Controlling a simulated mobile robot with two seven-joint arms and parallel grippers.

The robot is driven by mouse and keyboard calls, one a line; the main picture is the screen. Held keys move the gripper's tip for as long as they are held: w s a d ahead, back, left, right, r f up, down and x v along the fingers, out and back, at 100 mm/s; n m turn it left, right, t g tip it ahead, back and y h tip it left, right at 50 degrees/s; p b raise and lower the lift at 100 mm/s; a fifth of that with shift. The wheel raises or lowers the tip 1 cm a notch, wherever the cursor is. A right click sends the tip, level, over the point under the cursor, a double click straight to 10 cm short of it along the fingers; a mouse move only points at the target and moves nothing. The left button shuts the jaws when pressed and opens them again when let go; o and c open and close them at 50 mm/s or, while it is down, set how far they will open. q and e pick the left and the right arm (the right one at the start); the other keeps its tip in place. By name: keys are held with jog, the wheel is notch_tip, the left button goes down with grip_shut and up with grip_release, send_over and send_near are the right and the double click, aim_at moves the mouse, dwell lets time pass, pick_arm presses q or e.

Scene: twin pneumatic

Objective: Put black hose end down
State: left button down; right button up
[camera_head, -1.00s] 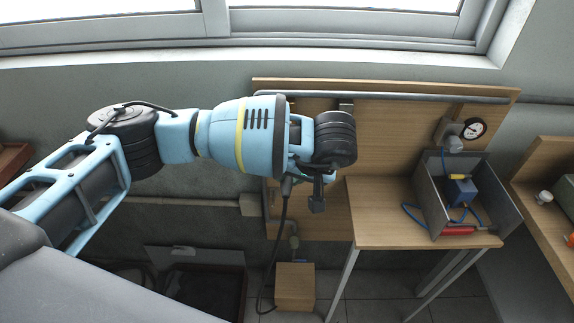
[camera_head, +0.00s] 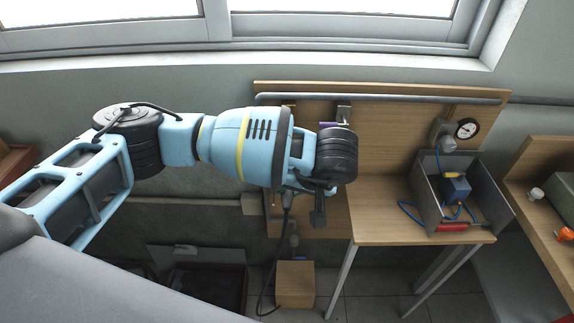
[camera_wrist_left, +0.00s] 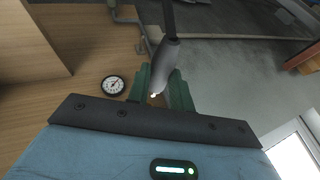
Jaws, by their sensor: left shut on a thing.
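The black hose end (camera_head: 287,200) hangs beneath my left wrist in the head view, with its hose running down toward the floor. In the left wrist view the dark hose end (camera_wrist_left: 163,65) sits between the green fingers of my left gripper (camera_wrist_left: 167,88), with a small bright tip toward the palm. My left gripper (camera_head: 289,190) is shut on it; its fingers are mostly hidden by the wrist in the head view. The hose end is held in the air in front of the wooden board (camera_head: 385,135). My right gripper is not in view.
A wooden table (camera_head: 375,205) carries a grey open box (camera_head: 485,190) with blue tubing and a red-handled tool (camera_head: 452,227). A gauge (camera_head: 467,129) is on the board. A wooden block (camera_head: 295,285) stands low on the floor. Another bench (camera_head: 540,165) is at the right.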

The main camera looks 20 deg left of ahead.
pick_arm(q)
jog(key=shift+s, duration=0.1)
dwell(0.5)
jog(key=shift+s+a+r, duration=0.1)
jog(key=shift+a+r, duration=0.05)
jog(key=shift+a, duration=0.05)
jog(key=s+a+r+m, duration=0.1)
jog(key=s+a, duration=0.7)
jog(key=s, duration=0.1)
jog(key=shift+a+t+h, duration=0.15)
jog(key=shift+t+h, duration=0.15)
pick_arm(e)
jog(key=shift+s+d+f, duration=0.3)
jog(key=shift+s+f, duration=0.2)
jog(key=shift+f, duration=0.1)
pick_arm(q)
jog(key=shift+m, duration=0.3)
jog(key=shift+w+r, duration=0.1)
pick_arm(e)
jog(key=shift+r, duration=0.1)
